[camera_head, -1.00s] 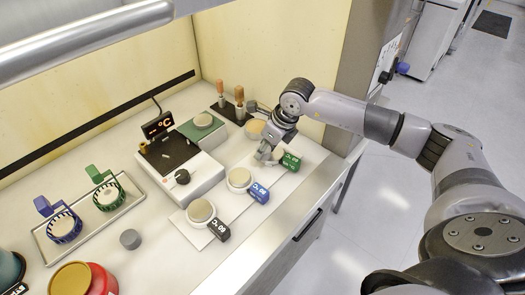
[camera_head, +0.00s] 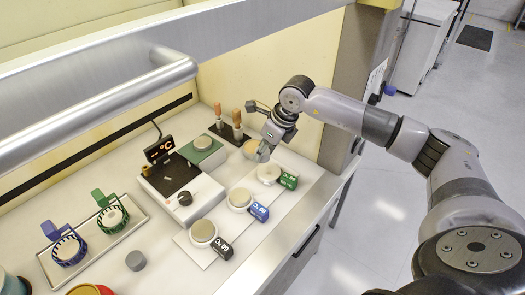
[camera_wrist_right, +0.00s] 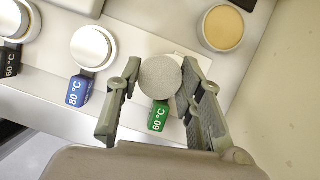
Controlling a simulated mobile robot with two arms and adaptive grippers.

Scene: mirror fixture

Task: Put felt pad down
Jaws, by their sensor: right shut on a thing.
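My right gripper (camera_head: 264,153) is raised just behind the white round dish (camera_head: 268,173) with the green label. In the right wrist view the gripper (camera_wrist_right: 160,75) has a grey round felt pad (camera_wrist_right: 160,78) between its fingertips, held flat toward the camera. The green 60 °C label (camera_wrist_right: 158,116) shows below the pad, and the pad hides most of the dish behind it. My left gripper is not in view.
Two more dishes with beige tops stand by a blue label (camera_head: 259,212) and a black label (camera_head: 222,248). A heater box (camera_head: 181,190), a wire-basket tray (camera_head: 141,223), a grey puck (camera_head: 136,260) and a round beige-topped pot (camera_wrist_right: 223,28) are nearby. A metal bar crosses the upper left.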

